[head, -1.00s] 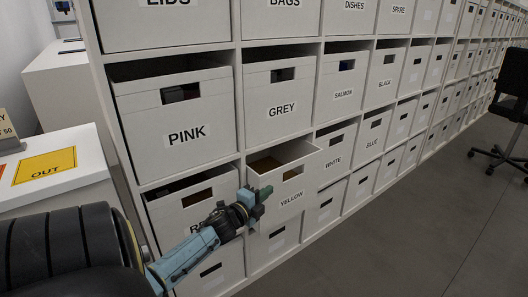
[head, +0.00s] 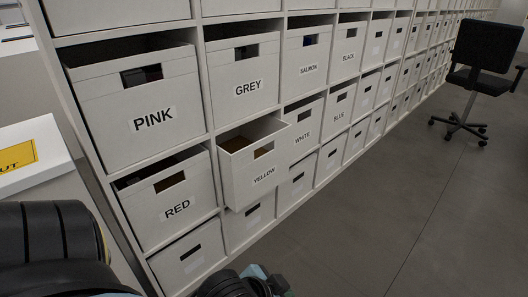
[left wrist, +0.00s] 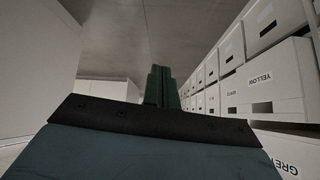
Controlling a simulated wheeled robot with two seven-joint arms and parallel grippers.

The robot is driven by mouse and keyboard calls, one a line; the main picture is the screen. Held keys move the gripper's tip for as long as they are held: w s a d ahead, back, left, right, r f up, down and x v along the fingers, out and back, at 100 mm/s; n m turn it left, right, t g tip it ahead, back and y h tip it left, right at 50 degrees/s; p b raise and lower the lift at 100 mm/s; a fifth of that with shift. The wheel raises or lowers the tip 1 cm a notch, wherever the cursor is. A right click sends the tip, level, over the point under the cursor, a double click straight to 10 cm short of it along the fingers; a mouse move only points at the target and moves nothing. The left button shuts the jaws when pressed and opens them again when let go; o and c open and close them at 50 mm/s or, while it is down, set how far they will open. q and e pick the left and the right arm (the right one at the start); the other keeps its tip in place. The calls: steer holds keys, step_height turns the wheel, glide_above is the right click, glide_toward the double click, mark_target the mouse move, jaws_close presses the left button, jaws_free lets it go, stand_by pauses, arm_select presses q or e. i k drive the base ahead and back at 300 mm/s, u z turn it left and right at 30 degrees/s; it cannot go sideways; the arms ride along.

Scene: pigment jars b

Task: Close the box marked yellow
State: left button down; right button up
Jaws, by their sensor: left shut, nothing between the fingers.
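The white box marked YELLOW (head: 262,178) is pulled partly out of its cubby in the lower shelf row. It is tilted neither up nor down that I can tell, and its open top shows something brown inside. It also shows in the left wrist view (left wrist: 286,82), sticking out from the shelf at the right. My left gripper (head: 272,283) is low at the bottom edge of the head view, apart from the box and below it. In the left wrist view its green fingers (left wrist: 162,86) are together and empty. My right gripper is not in view.
Boxes marked RED (head: 170,190), GREY (head: 240,75), WHITE (head: 303,125) and PINK (head: 140,100) sit in neighbouring cubbies of the white shelf. A black chair (head: 480,65) stands at the right. The grey floor (head: 400,200) before the shelf is clear.

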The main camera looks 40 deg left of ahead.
mark_target(253, 156)
steer(key=k, duration=1.25)
steer(key=u, duration=0.65)
steer(key=i, duration=0.75)
steer(key=u, duration=0.5)
steer(key=i, duration=1.05)
steer(key=z, duration=0.7)
steer(key=i, duration=0.35)
steer(key=z, duration=0.35)
